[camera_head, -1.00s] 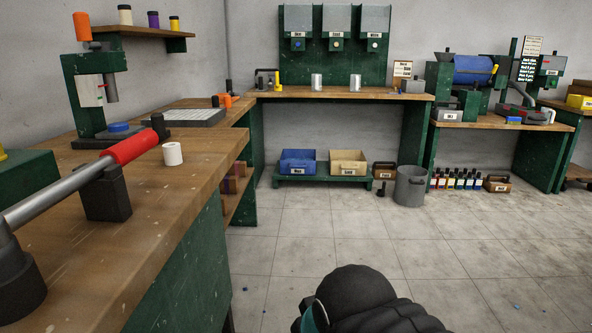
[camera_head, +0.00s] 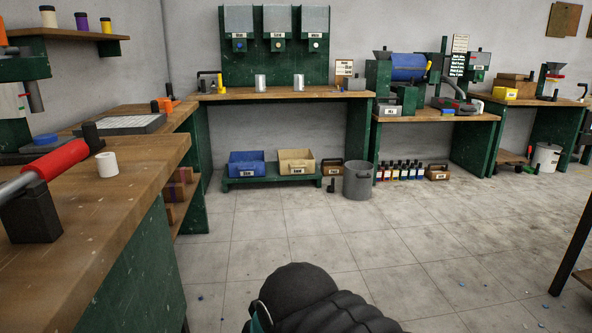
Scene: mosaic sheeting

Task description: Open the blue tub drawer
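A blue tub (camera_head: 246,165) with a white label sits on a low green stand under the middle bench, beside a cream tub (camera_head: 296,162). Above, a grey hopper (camera_head: 239,20) with a blue knob on its green lower part hangs on the green wall panel, left of two similar hoppers. I cannot tell from here which of these holds a drawer. A black, ribbed part of my arm (camera_head: 305,300) shows at the bottom edge, far from the tubs. My gripper's fingers are not visible.
A grey bin (camera_head: 357,181) stands right of the low stand, with several small bottles (camera_head: 403,170) beyond it. A long workbench (camera_head: 95,200) runs along the left. A dark table edge (camera_head: 577,250) shows at right. The tiled floor between is clear apart from small specks.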

